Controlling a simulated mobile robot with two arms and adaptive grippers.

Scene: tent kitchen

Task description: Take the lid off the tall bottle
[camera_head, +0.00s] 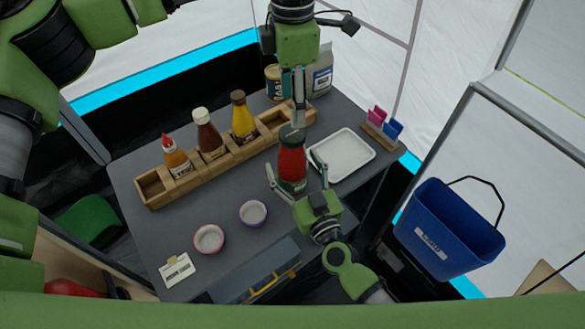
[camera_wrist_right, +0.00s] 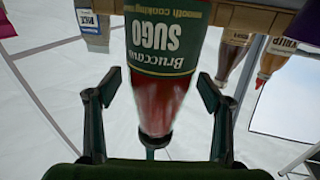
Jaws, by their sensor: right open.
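The tall bottle (camera_head: 291,160) is red with a dark green label and a dark lid (camera_head: 292,132). It appears upright on the grey table, in front of the wooden rack. In the right wrist view the bottle (camera_wrist_right: 160,45) appears upside down, with its label reading SUGO. My right gripper (camera_head: 298,174) is open, with a finger on each side of the bottle; the right wrist view (camera_wrist_right: 158,95) shows gaps on both sides. My left gripper (camera_head: 293,118) points down from above, its tips close to the lid. Whether its narrow fingers touch or grip the lid is unclear.
A wooden rack (camera_head: 225,157) with several sauce bottles stands behind and left. A white tray (camera_head: 341,154) lies to the right. Two small bowls, pink (camera_head: 209,238) and purple (camera_head: 253,212), sit front left. A can (camera_head: 273,82) and bag (camera_head: 322,75) stand at the back.

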